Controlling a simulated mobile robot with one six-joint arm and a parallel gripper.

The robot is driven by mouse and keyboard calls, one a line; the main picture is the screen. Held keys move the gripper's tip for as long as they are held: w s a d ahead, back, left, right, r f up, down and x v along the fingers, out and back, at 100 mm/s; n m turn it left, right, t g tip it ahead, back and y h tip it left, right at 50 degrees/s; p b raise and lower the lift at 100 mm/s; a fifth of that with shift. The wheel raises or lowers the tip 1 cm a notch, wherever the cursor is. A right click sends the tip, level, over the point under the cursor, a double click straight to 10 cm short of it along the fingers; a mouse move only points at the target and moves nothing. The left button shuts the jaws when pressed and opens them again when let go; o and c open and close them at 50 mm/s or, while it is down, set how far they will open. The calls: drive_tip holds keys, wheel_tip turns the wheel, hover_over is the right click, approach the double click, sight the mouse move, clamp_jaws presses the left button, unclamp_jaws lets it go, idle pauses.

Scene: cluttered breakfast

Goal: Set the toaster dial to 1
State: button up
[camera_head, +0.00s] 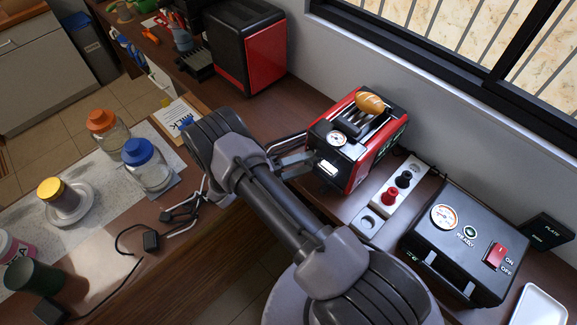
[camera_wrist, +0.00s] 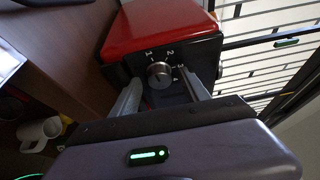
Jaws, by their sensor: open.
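The red and black toaster (camera_head: 357,150) stands on the counter by the wall, with a bread roll (camera_head: 370,102) on top. In the wrist view its end face carries a round metallic dial (camera_wrist: 159,74) with the numbers 1, 2, 3 and 4 around it. Which number the dial points to is too small to tell. My gripper (camera_wrist: 160,77) is open, with one finger on each side of the dial; whether they touch it I cannot tell. In the head view my gripper (camera_head: 305,150) is close to the toaster's left end, and the dial does not show clearly.
A power strip (camera_head: 390,192) and a black machine (camera_head: 460,240) with a gauge and red switch stand right of the toaster. A black and red box (camera_head: 245,50) is behind. Jars with orange (camera_head: 108,135) and blue lids (camera_head: 147,165) stand left. A white mug (camera_wrist: 40,133) shows in the wrist view.

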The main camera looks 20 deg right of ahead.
drive_tip(key=a, duration=1.7)
drive_tip(key=shift+w+a+p, duration=0.25)
drive_tip(key=shift+w+p, duration=0.1)
